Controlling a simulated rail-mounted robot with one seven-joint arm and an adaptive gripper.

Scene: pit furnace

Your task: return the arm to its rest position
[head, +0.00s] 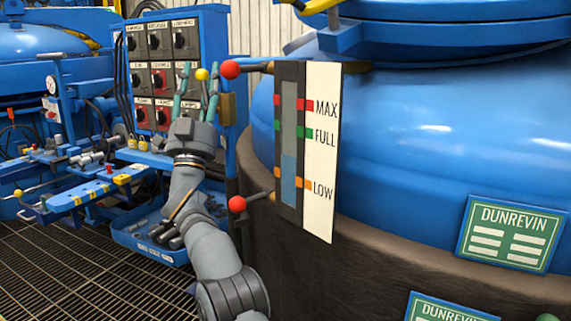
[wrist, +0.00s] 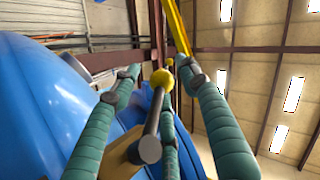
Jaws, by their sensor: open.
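My arm (head: 207,245) reaches up from the bottom of the head view, left of the tank gauge. My gripper (head: 199,82) points upward with its teal fingers spread open; they also frame the wrist view (wrist: 159,72). A yellow ball knob (head: 202,74) shows between the fingers in the head view. In the wrist view the yellow knob (wrist: 162,78) sits on a dark lever between the fingers, with a brass fitting (wrist: 121,160) below. The fingers do not look closed on the knob; whether any touches it I cannot tell.
A sight gauge (head: 289,140) with red-ball levers (head: 230,69) stands close right of my gripper, on the large blue tank (head: 430,130). A control box (head: 160,60) is behind it. A blue tray (head: 150,240) and bench (head: 80,195) lie to the left.

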